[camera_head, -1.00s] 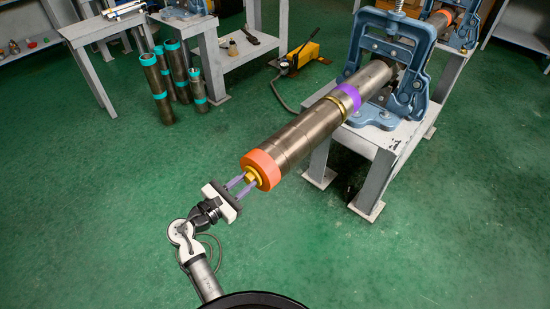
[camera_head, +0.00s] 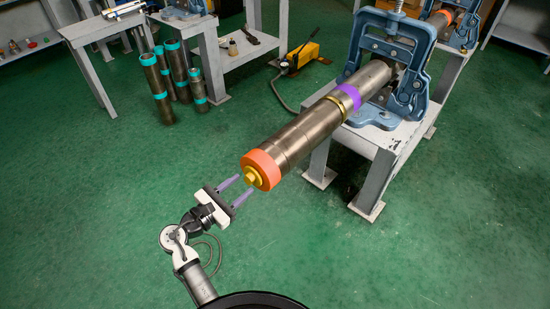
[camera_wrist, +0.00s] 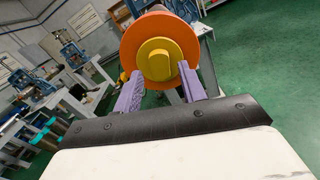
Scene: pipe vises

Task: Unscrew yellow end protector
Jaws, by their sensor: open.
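The yellow end protector (camera_head: 252,177) sits in the orange-ringed end of a long metal pipe (camera_head: 292,145). In the wrist view the protector (camera_wrist: 158,59) shows as a stepped yellow disc inside the orange ring (camera_wrist: 134,41). My gripper (camera_head: 239,188) is open and empty. Its two purple fingers point toward the protector and stand just short of it, with a visible gap. In the wrist view the fingers (camera_wrist: 160,90) spread to the lower left and lower right of the protector.
A blue pipe vise (camera_head: 398,65) on a grey stand (camera_head: 378,175) holds the pipe, which has a purple band (camera_head: 348,97). Several teal-ended pipes (camera_head: 158,85) stand on the floor at the back left. A yellow pump (camera_head: 302,55) lies behind. The green floor around my gripper is clear.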

